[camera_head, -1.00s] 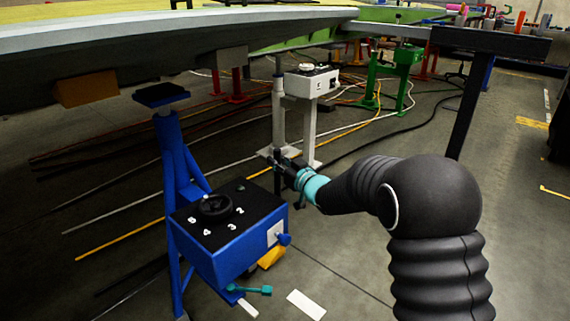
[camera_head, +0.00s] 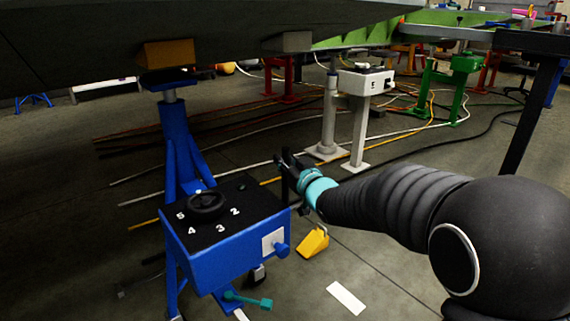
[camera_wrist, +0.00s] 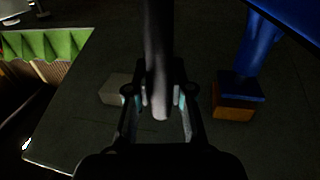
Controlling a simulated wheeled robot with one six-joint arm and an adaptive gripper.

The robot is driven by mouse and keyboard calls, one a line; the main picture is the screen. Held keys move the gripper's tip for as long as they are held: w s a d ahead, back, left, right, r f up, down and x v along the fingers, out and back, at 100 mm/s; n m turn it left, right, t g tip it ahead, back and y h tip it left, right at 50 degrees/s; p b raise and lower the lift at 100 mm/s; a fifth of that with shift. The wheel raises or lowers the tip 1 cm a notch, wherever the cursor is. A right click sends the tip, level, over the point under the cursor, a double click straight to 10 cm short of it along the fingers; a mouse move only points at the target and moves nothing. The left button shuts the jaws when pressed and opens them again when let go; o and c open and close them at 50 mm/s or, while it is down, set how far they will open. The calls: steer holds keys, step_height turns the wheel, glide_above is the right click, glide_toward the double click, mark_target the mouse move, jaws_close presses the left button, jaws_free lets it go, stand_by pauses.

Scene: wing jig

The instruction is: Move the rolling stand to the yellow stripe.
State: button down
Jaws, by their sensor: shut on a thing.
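The blue rolling stand (camera_head: 225,247) is upright in the head view, with a black-topped box, a dial and a blue column. Its top pad (camera_head: 167,80) is under an orange-brown block (camera_head: 165,53) on the wing's underside. In the wrist view the pad (camera_wrist: 242,86) overlaps the block (camera_wrist: 233,112); whether they touch I cannot tell. My gripper (camera_head: 287,172) is shut on a dark upright bar by the box's back right corner; the bar (camera_wrist: 157,60) shows between the fingers in the wrist view. I cannot make out a yellow floor stripe.
The dark wing (camera_head: 90,45) hangs low overhead. A yellow chock (camera_head: 313,242) lies right of the stand, near a white floor mark (camera_head: 346,297). Hoses (camera_head: 345,158) cross the floor behind. A grey stand (camera_head: 328,115) and a green stand (camera_head: 437,85) stand farther back.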

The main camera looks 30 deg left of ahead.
steer(key=shift+w+d+f, duration=0.15)
steer(key=shift+w+d, duration=0.05)
steer(key=shift+d, duration=0.05)
steer(key=c, duration=1.3)
jaws_free()
steer(key=shift+o, duration=1.4)
steer(key=shift+d+r, duration=0.25)
steer(key=shift+d, duration=0.15)
steer(key=shift+s+a+f, duration=0.1)
steer(key=shift+s+a, duration=0.1)
steer(key=shift+a, duration=0.2)
steer(key=v, duration=1.2)
